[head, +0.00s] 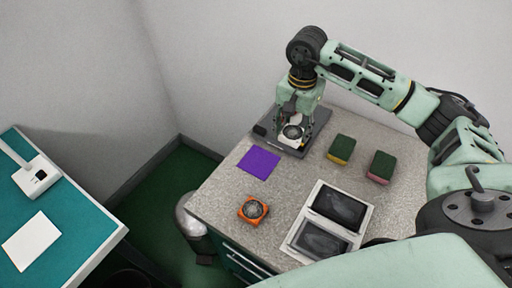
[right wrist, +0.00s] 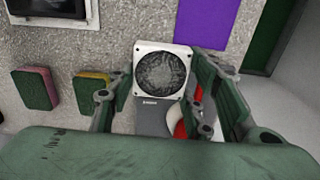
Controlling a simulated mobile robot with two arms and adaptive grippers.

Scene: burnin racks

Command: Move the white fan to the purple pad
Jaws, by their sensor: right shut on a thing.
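The white fan (head: 291,133) is a small square fan with a dark round grille. It also shows in the right wrist view (right wrist: 160,72), between the two fingers. My right gripper (head: 294,115) points down over the grey platform at the back of the counter and is shut on the white fan. I cannot tell whether the fan touches the platform below. The purple pad (head: 259,160) lies flat and bare on the counter, in front and to the left of the fan; it shows at the top right of the right wrist view (right wrist: 208,22). My left gripper is not in view.
The grey platform (head: 318,122) lies at the back of the speckled counter (head: 293,182). An orange fan (head: 253,210) stands near the front left edge. Two green-topped sponges (head: 341,149) (head: 381,167) and a white-framed double panel (head: 325,226) are to the right. A teal table (head: 62,210) stands at left.

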